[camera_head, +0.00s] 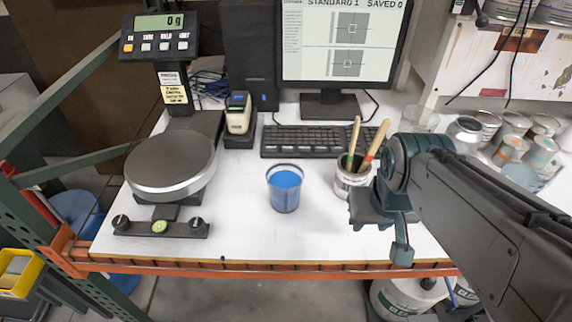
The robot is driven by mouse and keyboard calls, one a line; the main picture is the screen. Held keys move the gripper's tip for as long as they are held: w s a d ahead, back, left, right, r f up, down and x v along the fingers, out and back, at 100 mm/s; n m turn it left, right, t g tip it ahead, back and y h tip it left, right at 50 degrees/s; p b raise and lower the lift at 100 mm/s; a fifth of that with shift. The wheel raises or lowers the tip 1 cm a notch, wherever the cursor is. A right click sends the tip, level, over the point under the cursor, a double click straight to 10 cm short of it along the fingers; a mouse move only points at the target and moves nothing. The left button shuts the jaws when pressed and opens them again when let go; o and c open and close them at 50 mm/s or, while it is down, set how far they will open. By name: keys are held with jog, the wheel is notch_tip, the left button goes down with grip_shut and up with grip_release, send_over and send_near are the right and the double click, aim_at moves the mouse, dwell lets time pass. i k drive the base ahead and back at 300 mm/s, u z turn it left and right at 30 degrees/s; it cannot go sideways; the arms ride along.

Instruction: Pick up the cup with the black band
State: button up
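A clear cup with blue contents (285,190) stands upright on the white table, left of my gripper. A thin dark band seems to run around its upper part, but it is too small to tell well. A whitish can with a dark upper part (348,186) holds two wooden-handled brushes and stands right of the cup. My gripper (400,248) hangs over the front right part of the table, close to the can and apart from the cup. Its fingers are seen from the side, and the gap between them is hidden.
A scale with a round pan (172,165) stands at left. A keyboard (308,141) and monitor (338,45) are behind the cup. Several cans and jars (510,148) crowd the right. The table is clear around the cup, down to its orange front edge (250,269).

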aim_at(285, 179)
jog(key=z, duration=0.35)
jog(key=k, duration=0.35)
jog(key=u, duration=0.05)
